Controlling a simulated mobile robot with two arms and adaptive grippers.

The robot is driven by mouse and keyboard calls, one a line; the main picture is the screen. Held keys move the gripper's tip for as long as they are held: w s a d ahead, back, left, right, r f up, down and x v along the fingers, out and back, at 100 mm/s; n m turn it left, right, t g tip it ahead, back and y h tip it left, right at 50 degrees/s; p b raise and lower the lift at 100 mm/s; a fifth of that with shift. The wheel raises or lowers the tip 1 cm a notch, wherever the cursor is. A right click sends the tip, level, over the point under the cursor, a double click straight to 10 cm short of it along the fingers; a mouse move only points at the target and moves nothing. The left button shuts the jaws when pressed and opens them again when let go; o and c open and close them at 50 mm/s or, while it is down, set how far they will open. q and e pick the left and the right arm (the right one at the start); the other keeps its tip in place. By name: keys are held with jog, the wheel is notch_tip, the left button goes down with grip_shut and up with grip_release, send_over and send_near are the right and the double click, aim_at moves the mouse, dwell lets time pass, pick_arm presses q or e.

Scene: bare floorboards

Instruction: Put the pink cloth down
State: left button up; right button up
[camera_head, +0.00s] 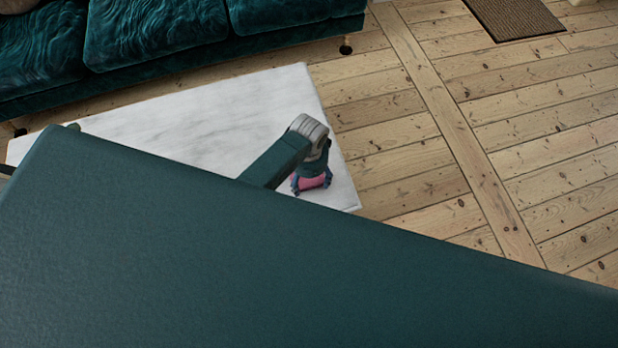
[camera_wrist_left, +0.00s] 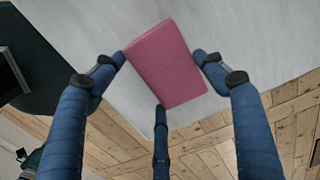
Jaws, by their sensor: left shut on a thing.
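The pink cloth (camera_head: 313,182) shows at my left gripper, over the right end of the white marble table (camera_head: 200,115). In the left wrist view the cloth (camera_wrist_left: 172,68) looks like a flat folded rectangle. My left gripper (camera_head: 311,185) has blue fingers, shut on the cloth, with fingertips at its sides and one at its lower edge. The white tabletop (camera_wrist_left: 265,30) fills the background behind the cloth in that view. I cannot tell whether the cloth touches the tabletop. My right gripper is not in view.
A dark teal sofa (camera_head: 155,35) stands behind the table. Bare floorboards (camera_head: 430,130) lie to the right, with a brown mat (camera_head: 515,17) at the top right. The visible tabletop left of my gripper is mostly clear. My own body blocks the lower head view.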

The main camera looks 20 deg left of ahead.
aim_at(309, 180)
pick_arm(q)
jog(key=shift+f, duration=0.15)
jog(key=o, duration=0.9)
jog(key=shift+o, duration=1)
notch_tip(309, 180, up, 12)
jog(key=p, duration=0.2)
jog(key=shift+r, duration=0.2)
